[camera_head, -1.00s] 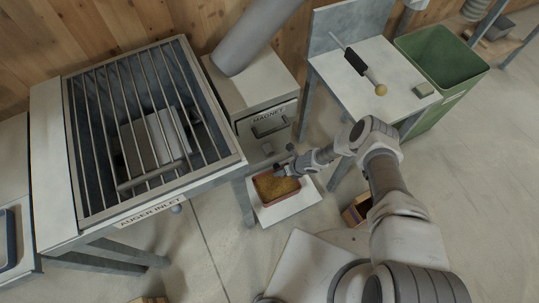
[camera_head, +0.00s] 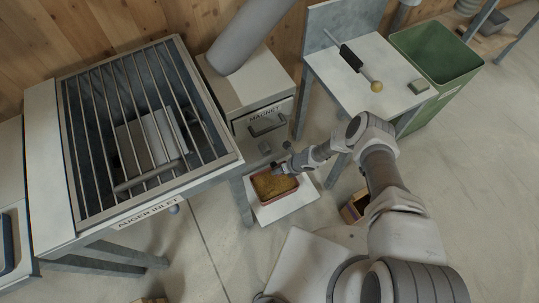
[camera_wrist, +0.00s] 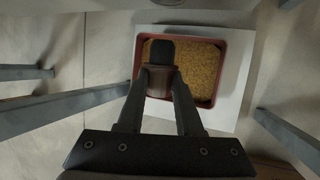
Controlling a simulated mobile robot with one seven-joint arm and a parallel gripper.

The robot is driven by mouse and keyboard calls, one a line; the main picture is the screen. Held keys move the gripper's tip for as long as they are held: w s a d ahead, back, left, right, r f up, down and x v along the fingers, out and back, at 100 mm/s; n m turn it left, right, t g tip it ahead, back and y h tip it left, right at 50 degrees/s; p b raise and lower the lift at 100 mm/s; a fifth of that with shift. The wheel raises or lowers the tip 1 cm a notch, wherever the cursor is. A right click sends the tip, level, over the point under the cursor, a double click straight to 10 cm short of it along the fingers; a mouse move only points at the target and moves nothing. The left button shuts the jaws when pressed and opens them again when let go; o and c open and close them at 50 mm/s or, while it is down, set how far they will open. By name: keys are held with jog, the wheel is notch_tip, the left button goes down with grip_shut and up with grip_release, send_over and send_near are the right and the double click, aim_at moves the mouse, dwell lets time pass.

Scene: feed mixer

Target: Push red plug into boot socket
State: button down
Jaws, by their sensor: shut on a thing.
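My gripper (camera_head: 281,169) is low in front of the MAGNET cabinet, over the upper right edge of a red tray of yellow grain. In the wrist view my gripper (camera_wrist: 160,85) is shut on a small plug (camera_wrist: 161,53), with a dark rounded end and a reddish-brown part between the fingers. The plug points away from the wrist, with the grain behind it. In the head view the plug is too small to make out. I cannot identify the boot socket. A small grey block (camera_head: 264,147) sits low on the cabinet front, just above and left of my gripper.
The red tray (camera_wrist: 219,75) stands on a pale board (camera_head: 297,203). The MAGNET cabinet (camera_head: 245,93) is behind it, and the barred AUGER INLET hopper (camera_head: 150,195) is left. A table (camera_head: 390,65) and green bin (camera_head: 450,60) are right. Table legs flank the tray.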

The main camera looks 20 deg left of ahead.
aim_at(275, 164)
jog(key=shift+a+f+b, duration=0.1)
jog(key=shift+b, duration=0.2)
jog(key=shift+w+a+b, duration=0.25)
jog(key=shift+b, duration=0.6)
jog(key=b, duration=0.3)
jog(key=w+a+b, duration=0.1)
jog(key=b, duration=0.1)
jog(key=shift+w+a+r+b, duration=0.1)
jog(key=shift+a+r+b, duration=0.15)
jog(key=shift+b, duration=0.15)
jog(key=shift+w+a+r+g+h+b, duration=0.15)
jog(key=shift+g+h+b, duration=0.15)
jog(key=shift+b, duration=0.35)
jog(key=shift+r+b, duration=0.3)
jog(key=shift+b, duration=0.15)
jog(key=shift+b, duration=0.75)
jog(key=shift+w+a+b, duration=0.7)
jog(key=shift+a+b, duration=0.2)
jog(key=shift+b, duration=0.25)
jog(key=shift+w+a, duration=0.5)
jog(key=shift+a, duration=0.1)
dwell(1.6)
